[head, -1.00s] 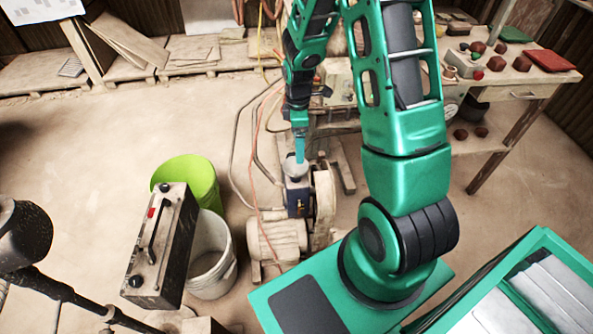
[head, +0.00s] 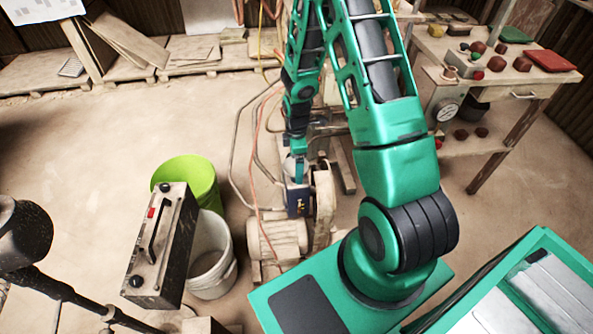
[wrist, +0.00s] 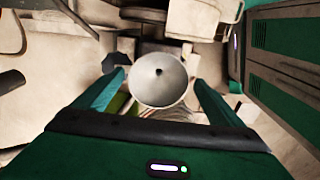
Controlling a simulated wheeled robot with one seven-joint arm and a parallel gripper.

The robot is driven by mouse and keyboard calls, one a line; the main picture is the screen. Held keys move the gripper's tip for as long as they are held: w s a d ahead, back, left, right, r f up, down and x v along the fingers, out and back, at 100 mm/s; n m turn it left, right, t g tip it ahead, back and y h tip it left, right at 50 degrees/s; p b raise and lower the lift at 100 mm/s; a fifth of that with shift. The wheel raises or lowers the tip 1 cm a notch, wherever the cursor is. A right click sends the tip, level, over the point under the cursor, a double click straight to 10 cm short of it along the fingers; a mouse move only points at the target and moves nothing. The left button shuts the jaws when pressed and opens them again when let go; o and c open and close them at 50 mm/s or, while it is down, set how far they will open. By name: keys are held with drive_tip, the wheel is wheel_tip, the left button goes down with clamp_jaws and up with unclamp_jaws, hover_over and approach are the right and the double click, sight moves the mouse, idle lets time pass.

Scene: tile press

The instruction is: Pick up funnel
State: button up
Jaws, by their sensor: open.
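The funnel (wrist: 160,86) is a pale grey cone seen from above in the wrist view, with a small dark hole at its middle. In the head view the funnel (head: 289,166) shows only in part, above a dark blue block (head: 298,199) on the machine. My gripper (wrist: 159,78) is open, with one green finger on each side of the funnel in the picture. In the head view my gripper (head: 298,170) is right at the funnel and hides much of it. I cannot tell whether the fingers touch it.
A motor (head: 278,238) and pale machine parts stand close below. A lime green bucket (head: 190,172), a whitish bucket (head: 212,255) and a dark metal box (head: 160,247) stand to the left. A workbench (head: 520,77) with small items is at the right. Open floor lies at the left.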

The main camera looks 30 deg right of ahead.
drive_tip(key=shift+f, duration=0.9)
drive_tip(key=c, duration=1.1)
drive_tip(key=shift+r, duration=0.1)
